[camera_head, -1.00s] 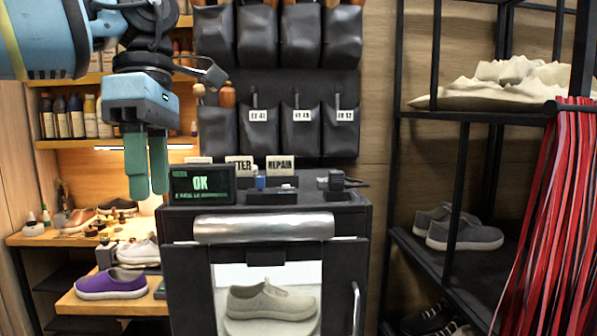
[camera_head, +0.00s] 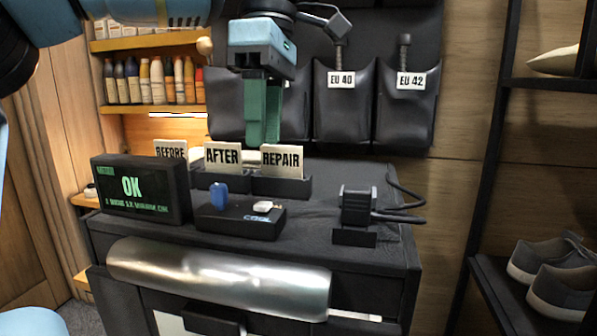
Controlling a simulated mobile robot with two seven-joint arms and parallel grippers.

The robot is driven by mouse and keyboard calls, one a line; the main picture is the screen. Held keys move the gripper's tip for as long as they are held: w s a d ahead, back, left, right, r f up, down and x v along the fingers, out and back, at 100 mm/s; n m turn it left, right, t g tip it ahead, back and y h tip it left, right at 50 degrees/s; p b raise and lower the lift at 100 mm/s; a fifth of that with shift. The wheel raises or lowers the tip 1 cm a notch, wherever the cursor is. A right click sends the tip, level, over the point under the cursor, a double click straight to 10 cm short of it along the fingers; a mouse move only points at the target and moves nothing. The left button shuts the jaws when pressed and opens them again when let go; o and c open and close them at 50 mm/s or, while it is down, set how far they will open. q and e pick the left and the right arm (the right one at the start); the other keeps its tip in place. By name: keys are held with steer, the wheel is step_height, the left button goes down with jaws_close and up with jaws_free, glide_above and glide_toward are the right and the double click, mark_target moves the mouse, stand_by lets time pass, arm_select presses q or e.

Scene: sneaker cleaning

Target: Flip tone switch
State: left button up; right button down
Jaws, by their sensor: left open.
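A small black switch box (camera_head: 238,221) sits on top of the dark cabinet, with a blue upright toggle (camera_head: 219,196) on its left and a small white switch (camera_head: 264,207) on its right. A small bluish label on its front is too blurred to read surely. My left gripper (camera_head: 263,140) points down with green fingers, open and empty. In the picture it is above and behind the box, in front of the hanging pouches and apart from the switches. My right gripper is not in view.
A display (camera_head: 140,188) reading OK stands left of the box. Card holders with BEFORE, AFTER (camera_head: 223,158) and REPAIR (camera_head: 282,161) cards stand behind it. A black device (camera_head: 358,207) with a cable is to the right. A metal roller (camera_head: 218,277) spans the cabinet front.

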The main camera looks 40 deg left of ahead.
mark_target(259, 203)
arm_select(q)
steer(key=shift+s+f, duration=0.15)
steer(key=shift+s, duration=0.4)
steer(key=f, duration=0.5)
steer(key=shift+s+d+f, duration=0.2)
steer(key=shift+d+f, duration=0.05)
steer(key=shift+s+f, duration=0.1)
steer(key=shift+f, duration=0.75)
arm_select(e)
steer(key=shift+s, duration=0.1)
